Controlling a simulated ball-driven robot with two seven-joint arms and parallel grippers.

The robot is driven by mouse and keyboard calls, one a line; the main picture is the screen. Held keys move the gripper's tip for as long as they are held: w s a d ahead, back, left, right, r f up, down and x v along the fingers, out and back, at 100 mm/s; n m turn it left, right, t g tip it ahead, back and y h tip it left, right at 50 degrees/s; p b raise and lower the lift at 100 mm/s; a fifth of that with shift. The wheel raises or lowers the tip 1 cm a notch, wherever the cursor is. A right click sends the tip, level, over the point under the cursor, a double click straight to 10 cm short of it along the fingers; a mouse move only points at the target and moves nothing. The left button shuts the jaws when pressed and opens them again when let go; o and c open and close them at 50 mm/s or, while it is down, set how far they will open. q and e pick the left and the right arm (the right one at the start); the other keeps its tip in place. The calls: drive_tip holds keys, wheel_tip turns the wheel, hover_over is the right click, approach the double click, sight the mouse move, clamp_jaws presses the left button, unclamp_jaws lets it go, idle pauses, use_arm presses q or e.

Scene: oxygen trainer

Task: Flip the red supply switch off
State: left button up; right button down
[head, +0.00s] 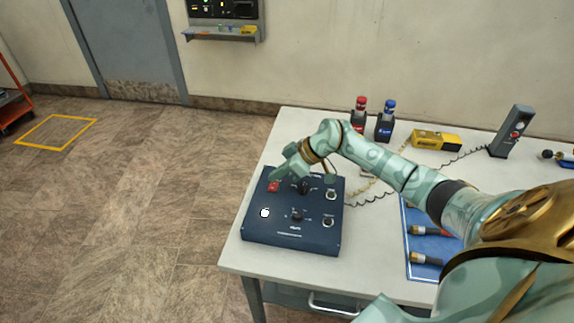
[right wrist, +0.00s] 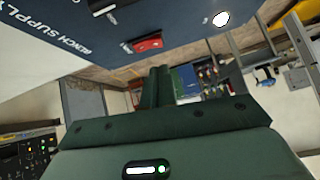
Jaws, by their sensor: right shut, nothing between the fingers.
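The red supply switch (head: 273,186) sits at the far left corner of the dark blue trainer panel (head: 270,236) on the white table. In the right wrist view the red switch (right wrist: 148,43) shows as a red rocker in a dark frame, just beyond my fingertips. My right gripper (head: 280,178) is shut and empty, with its tips close to the switch. In the right wrist view its dark green fingers (right wrist: 158,72) are together. I cannot tell whether they touch the switch or which way it is set. My left gripper is not in view.
The panel also has black knobs (head: 296,215), round sockets (head: 328,222) and a lit white round lamp (head: 265,212). Red (head: 360,116) and blue (head: 385,120) bottles, a yellow device (head: 435,140) and a grey upright handset (head: 512,132) stand behind. A blue mat (head: 416,272) lies right.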

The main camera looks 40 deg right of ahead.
sight(272, 188)
drive_tip(key=shift+s+a+f, duration=0.1)
drive_tip(key=shift+f, duration=1.05)
drive_tip(key=p, duration=0.3)
drive_tip(key=shift+s+a+r, duration=0.1)
drive_tip(key=shift+s+a, duration=0.05)
drive_tip(key=shift+s, duration=0.2)
drive_tip(key=shift+f+b, duration=0.5)
drive_tip(key=shift+f, duration=0.05)
